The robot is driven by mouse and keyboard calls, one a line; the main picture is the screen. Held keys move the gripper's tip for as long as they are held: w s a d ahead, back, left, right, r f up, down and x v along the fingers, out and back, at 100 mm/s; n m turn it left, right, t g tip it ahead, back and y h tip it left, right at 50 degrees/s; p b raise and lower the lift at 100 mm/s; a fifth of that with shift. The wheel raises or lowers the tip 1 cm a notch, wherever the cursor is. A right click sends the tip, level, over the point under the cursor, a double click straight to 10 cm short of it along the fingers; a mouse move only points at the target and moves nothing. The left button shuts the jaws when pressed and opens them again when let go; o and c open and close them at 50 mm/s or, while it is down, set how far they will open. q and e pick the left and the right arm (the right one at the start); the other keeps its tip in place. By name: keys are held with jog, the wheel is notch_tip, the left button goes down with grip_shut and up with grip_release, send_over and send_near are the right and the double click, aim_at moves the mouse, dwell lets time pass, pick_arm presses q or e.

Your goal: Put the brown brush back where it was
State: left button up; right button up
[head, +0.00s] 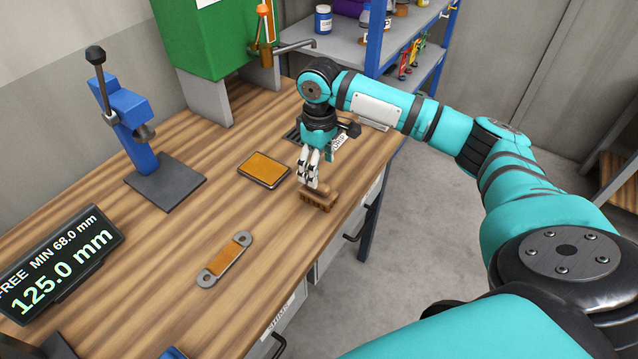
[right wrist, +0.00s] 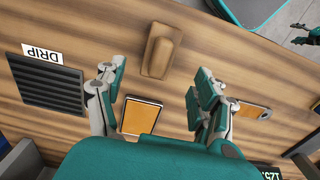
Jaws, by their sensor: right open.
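The brown brush (head: 318,199) lies on the wooden bench near its front edge. It also shows in the right wrist view (right wrist: 160,52) as a brown block with a raised grip. My right gripper (head: 309,168) is above the brush, pointing down. In the right wrist view its fingers (right wrist: 155,78) are spread apart, with the brush between and just ahead of their tips; nothing is held. My left gripper is out of the head view; teal and dark parts at the top right edge of the right wrist view look like it (right wrist: 305,33), cut off.
An orange-topped pad (head: 264,169) lies left of the brush, and a two-holed link plate (head: 225,259) is nearer. A dark drip grate (right wrist: 38,85) is beside the gripper. A blue press (head: 136,125) and a display (head: 62,262) stand on the left.

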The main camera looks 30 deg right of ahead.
aim_at(319, 184)
jog(key=shift+r, duration=1.65)
jog(key=shift+f, duration=0.1)
